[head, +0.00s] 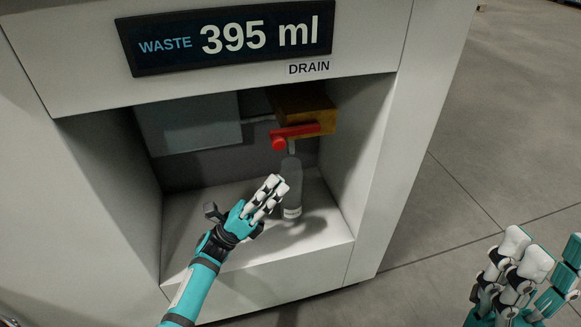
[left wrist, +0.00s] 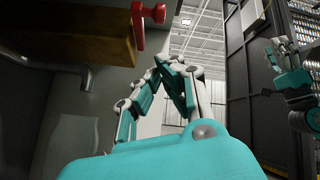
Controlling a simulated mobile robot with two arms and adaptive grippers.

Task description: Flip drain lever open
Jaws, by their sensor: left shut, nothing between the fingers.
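The red drain lever (head: 300,132) sits on the brass valve body (head: 318,112) under the DRAIN label, inside the recess. It lies crosswise, its round knob toward the left. In the left wrist view the red lever (left wrist: 138,25) and valve body (left wrist: 75,32) are at the top left. My left gripper (head: 276,188) is shut and empty, below the lever and apart from it, in front of the clear bottle. Its fingers also show in the left wrist view (left wrist: 170,70). My right gripper (head: 545,258) is open and empty at the lower right, outside the recess.
A clear bottle (head: 292,175) stands under the valve's spout on the recess floor (head: 320,225). A grey box (head: 190,122) hangs at the upper left of the recess. Open floor lies to the right.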

